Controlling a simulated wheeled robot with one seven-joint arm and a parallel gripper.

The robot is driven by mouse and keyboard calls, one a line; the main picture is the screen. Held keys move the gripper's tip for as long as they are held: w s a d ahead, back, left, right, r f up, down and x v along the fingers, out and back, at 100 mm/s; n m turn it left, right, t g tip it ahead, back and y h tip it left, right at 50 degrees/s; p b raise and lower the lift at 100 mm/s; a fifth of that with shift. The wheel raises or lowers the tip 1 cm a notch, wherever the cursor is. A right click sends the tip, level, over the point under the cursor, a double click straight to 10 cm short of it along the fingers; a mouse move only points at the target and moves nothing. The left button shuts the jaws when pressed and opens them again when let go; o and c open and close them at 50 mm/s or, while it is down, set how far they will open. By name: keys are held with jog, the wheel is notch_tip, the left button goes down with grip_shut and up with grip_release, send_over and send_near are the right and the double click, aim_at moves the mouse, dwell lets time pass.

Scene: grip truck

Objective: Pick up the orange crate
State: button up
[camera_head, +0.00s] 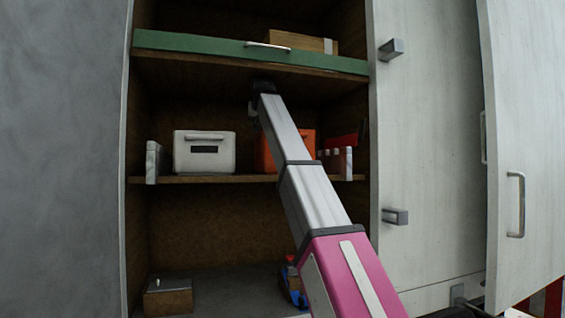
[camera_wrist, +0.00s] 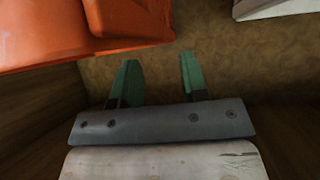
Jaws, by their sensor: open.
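The orange crate (camera_head: 264,155) stands on the middle shelf of the open cabinet in the head view, partly hidden behind my arm. In the wrist view the orange crate (camera_wrist: 125,20) fills the upper left and is cut off by the frame edge. My gripper has two green fingers (camera_wrist: 158,62) spread apart with nothing between them. They are apart from the crate in the picture, which lies above and left of them. In the head view the arm's dark end (camera_head: 262,90) is just under the upper shelf; its fingers cannot be made out.
A white crate (camera_head: 204,152) stands left of the orange one and shows in the wrist view (camera_wrist: 270,8). The green-fronted upper shelf (camera_head: 220,47) is close above my arm's end. A red object (camera_head: 340,142) is at right. The cabinet door (camera_head: 525,130) hangs open.

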jog(key=x, duration=0.5)
grip_shut()
dwell(1.4)
